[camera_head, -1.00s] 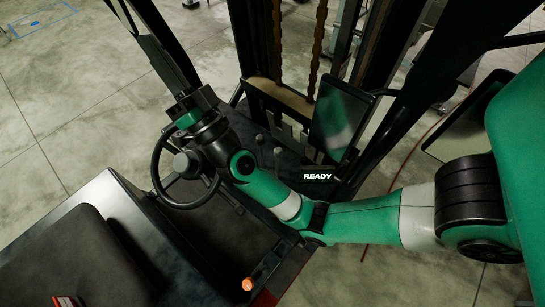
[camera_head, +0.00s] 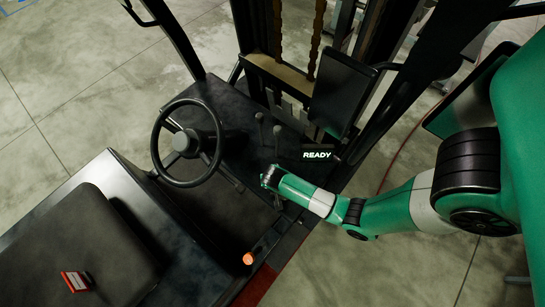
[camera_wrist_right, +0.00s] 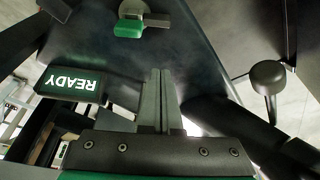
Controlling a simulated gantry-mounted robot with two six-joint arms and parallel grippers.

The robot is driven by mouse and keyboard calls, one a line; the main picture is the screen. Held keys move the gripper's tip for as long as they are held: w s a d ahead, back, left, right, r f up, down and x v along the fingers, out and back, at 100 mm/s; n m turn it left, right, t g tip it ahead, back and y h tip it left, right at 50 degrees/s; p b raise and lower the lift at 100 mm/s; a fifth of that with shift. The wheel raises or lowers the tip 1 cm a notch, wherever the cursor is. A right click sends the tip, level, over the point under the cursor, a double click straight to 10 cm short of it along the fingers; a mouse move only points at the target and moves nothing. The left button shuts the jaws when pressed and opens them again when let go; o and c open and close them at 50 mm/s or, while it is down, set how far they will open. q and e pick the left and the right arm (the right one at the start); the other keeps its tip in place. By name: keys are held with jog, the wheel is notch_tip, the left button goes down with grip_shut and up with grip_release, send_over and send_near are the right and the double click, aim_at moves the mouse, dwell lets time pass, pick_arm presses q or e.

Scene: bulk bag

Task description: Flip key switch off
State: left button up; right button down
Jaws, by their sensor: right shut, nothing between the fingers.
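The key switch (camera_wrist_right: 130,22), a small part with a green key and a grey base on the dark panel, shows at the top of the right wrist view, beyond my fingertips. My right gripper (camera_wrist_right: 161,75) is shut and empty, its two fingers pressed together, apart from the switch. In the head view my right gripper (camera_head: 268,178) hangs over the dark console, right of the steering wheel. I cannot make out the switch in the head view. My left gripper is not in view.
A READY display (camera_head: 317,154) stands close beside my right gripper and also shows in the wrist view (camera_wrist_right: 72,83). Lever knobs (camera_head: 277,130) rise behind the gripper. The steering wheel (camera_head: 163,127) is to its left, the orange button (camera_head: 248,258) below, the dark screen (camera_head: 340,90) behind.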

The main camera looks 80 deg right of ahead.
jog(key=b+x, duration=0.4)
jog(key=x, duration=0.6)
jog(key=shift+w+f+b, duration=0.1)
jog(key=shift+f+b, duration=0.1)
jog(key=shift+b, duration=0.2)
jog(key=a, duration=0.2)
jog(key=s+a, duration=0.1)
jog(key=shift+s+r, duration=0.1)
jog(key=shift+r, duration=0.2)
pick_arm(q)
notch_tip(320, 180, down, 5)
pick_arm(e)
jog(key=shift+s+a, duration=0.1)
jog(key=shift+a, duration=0.25)
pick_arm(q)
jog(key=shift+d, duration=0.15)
